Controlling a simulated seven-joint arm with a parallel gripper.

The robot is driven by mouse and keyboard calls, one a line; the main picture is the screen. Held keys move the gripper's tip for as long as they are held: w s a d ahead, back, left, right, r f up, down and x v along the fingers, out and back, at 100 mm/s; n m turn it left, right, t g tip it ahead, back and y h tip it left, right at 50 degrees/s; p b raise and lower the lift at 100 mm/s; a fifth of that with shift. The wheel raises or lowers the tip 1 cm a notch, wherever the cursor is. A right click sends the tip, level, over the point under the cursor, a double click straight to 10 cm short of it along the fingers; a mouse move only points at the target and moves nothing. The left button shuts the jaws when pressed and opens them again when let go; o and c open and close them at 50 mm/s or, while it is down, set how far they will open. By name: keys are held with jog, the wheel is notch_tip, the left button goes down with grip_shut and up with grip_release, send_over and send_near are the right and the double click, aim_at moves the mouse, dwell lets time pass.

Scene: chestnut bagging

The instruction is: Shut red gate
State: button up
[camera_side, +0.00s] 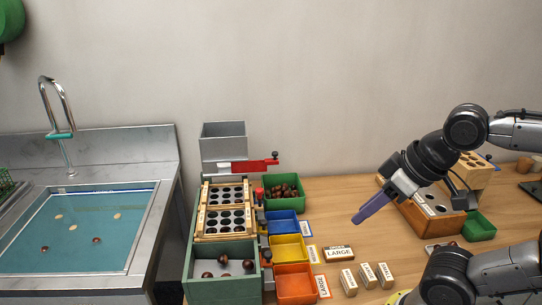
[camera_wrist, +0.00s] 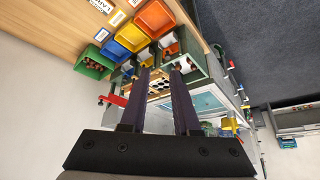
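The red gate (camera_side: 254,165) is a flat red bar with a dark knob at its right end. It sticks out to the right at the foot of the grey hopper (camera_side: 223,140), at the back of the sorting rig. It also shows in the wrist view (camera_wrist: 113,99), left of my fingers. My gripper (camera_side: 357,218) is well to the right of the gate, above the table, with purple fingers pointing down and left. In the wrist view my gripper (camera_wrist: 160,78) has its two fingers apart with nothing between them. How far the gate is inserted is hard to tell.
The wooden rack (camera_side: 200,211) with dark holes stands in front of the hopper. Green (camera_side: 269,204), blue (camera_side: 279,230), yellow (camera_side: 303,257) and orange (camera_side: 308,291) bins line its right side. Label blocks (camera_side: 367,275) lie on the table. A sink (camera_side: 143,235) is at left.

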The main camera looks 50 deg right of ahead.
jog(key=shift+m+t+y, duration=0.3)
jog(key=shift+t, duration=0.2)
jog(key=w+r, duration=0.2)
jog(key=w+a+r, duration=0.1)
jog(key=w+r, duration=0.1)
jog(key=shift+w+r, duration=0.3)
jog(key=shift+r, duration=0.05)
grip_shut()
jog(key=w+d+r+m, duration=0.2)
jog(key=w+d, duration=0.1)
jog(key=w, duration=0.4)
jog(key=w+d+r+m, duration=0.2)
jog(key=w+d+r, duration=0.15)
jog(key=w, duration=0.45)
jog(key=w+d+f+m, duration=0.35)
jog(key=w+d, duration=0.35)
jog(key=d, duration=0.5)
jog(key=d+f+m+h, duration=0.1)
jog(key=d+f+m, duration=0.1)
jog(key=d+f, duration=0.5)
jog(key=w+a+f, duration=0.1)
jog(key=w+f, duration=0.6)
jog(key=w, duration=0.1)
jog(key=shift+w+a+f, duration=0.15)
jog(key=shift+a+f, duration=0.15)
jog(key=shift+f, duration=0.1)
